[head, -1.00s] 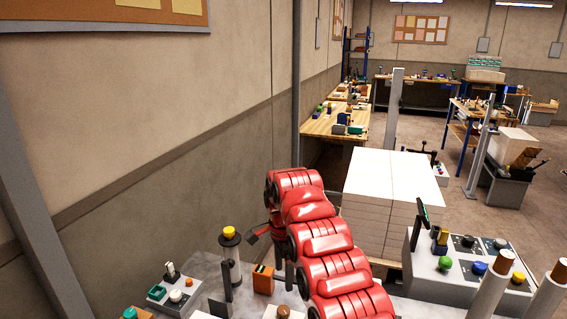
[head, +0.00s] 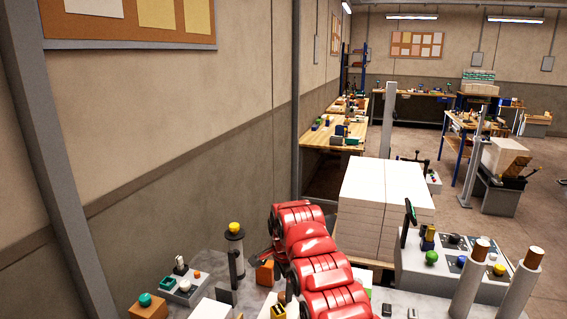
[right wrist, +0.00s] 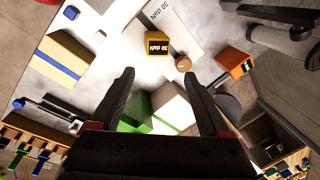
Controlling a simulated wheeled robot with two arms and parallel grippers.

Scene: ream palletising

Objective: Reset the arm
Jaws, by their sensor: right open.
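My right arm (head: 318,262), red with black joints, reaches forward over a grey worktop (head: 205,268) in the head view. Its gripper (head: 264,252) is mostly hidden behind the arm there, close to an orange block (head: 265,272). In the right wrist view the gripper (right wrist: 162,82) shows its two black fingers wide apart, with nothing held between them. My left gripper is not in view.
A tall stack of white reams (head: 385,190) stands beyond the worktop. A yellow-topped post (head: 234,240) stands left of the arm. A control box with coloured knobs (head: 440,272) and two brown-topped posts (head: 525,285) stand at right. A wall (head: 200,170) closes the left side.

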